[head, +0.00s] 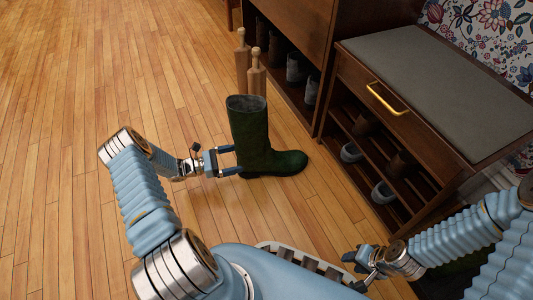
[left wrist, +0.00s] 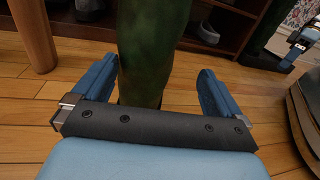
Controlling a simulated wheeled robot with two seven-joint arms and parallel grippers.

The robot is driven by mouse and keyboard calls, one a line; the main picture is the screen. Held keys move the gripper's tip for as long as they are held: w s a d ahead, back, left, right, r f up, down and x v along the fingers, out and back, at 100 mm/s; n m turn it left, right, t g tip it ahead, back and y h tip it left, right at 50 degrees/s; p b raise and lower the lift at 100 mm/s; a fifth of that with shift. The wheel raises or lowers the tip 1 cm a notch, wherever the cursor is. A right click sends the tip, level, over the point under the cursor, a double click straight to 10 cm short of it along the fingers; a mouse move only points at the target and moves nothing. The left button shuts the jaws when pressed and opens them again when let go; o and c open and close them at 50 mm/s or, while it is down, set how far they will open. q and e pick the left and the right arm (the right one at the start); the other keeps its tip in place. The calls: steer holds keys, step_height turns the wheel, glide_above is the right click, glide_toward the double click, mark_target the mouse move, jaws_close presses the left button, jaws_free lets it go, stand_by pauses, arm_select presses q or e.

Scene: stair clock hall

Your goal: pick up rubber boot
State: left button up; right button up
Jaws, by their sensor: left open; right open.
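A dark green rubber boot (head: 250,130) stands upright on the wooden floor, its toe pointing right in the head view. My left gripper (head: 236,160) is open at the left side of the boot's lower shaft, its fingertips close to it. In the left wrist view the boot's shaft (left wrist: 150,45) shows between the two open fingers of my left gripper (left wrist: 155,85); I cannot tell whether either finger touches it. My right gripper (head: 360,262) is open and empty at the lower right, apart from the boot.
A wooden shoe bench (head: 432,85) with a grey cushion stands to the right, with shoes on its shelves. A dark cabinet (head: 318,100) with shoes stands behind the boot. Wooden posts (head: 256,78) rise just behind the boot. The floor (head: 90,80) at left is clear.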

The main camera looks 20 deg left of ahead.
mark_target(252, 156)
arm_select(q)
steer(key=x, duration=0.7)
steer(key=shift+s+d+b, duration=0.15)
steer(key=shift+d+b, duration=0.15)
steer(key=shift+b, duration=0.1)
steer(key=shift+c, duration=0.5)
steer(key=shift+f, duration=0.1)
steer(key=c, duration=1.4)
steer(key=shift+c, duration=0.7)
